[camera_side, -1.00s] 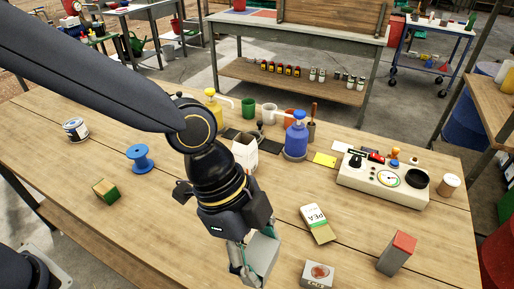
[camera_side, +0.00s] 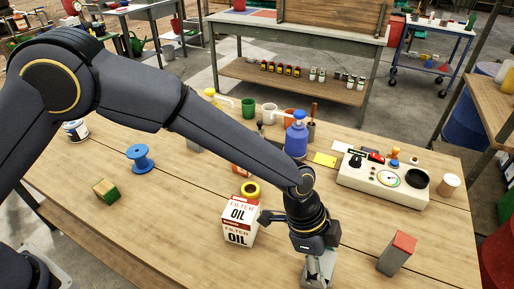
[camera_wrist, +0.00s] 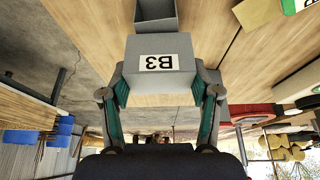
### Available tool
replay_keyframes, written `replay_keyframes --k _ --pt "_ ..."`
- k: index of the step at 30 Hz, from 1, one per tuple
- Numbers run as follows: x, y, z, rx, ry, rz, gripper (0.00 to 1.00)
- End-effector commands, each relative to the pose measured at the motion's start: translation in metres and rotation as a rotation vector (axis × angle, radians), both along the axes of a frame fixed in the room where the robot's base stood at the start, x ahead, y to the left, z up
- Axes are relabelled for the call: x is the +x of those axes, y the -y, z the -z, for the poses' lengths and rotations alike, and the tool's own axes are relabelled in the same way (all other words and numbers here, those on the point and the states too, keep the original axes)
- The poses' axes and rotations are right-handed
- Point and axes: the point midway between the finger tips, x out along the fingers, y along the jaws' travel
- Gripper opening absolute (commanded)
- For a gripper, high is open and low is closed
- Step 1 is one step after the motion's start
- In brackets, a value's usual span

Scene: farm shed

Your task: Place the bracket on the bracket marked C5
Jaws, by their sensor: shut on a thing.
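My gripper (camera_wrist: 160,86) is shut on a grey bracket (camera_wrist: 158,72) in the wrist view. Its two fingers press on the bracket's sides, and its label reads B3 upside down. A grey upright part (camera_wrist: 152,15) shows beyond it; I cannot tell whether it belongs to the same bracket. In the side view my gripper (camera_side: 318,276) points down near the front edge of the table, with the grey bracket partly hidden between the fingers. No label C5 is readable in either view. A small grey shape (camera_side: 193,146) shows under my arm in the side view, too small to identify.
A red-topped grey block (camera_side: 397,254) stands to the right.

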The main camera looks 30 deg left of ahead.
Motion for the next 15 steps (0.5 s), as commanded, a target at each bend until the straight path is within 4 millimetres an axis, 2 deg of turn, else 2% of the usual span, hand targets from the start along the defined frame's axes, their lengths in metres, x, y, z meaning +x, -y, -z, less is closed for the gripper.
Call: replay_keyframes --k 11,12,15 --pt "0.0004 -0.0002 0.0057 -0.001 0.001 -0.001 0.24" --pt "0.0005 -0.0003 0.0061 -0.001 0.001 -0.001 0.64" --pt "0.0004 -0.0003 0.0059 -0.001 0.001 -0.001 0.74"
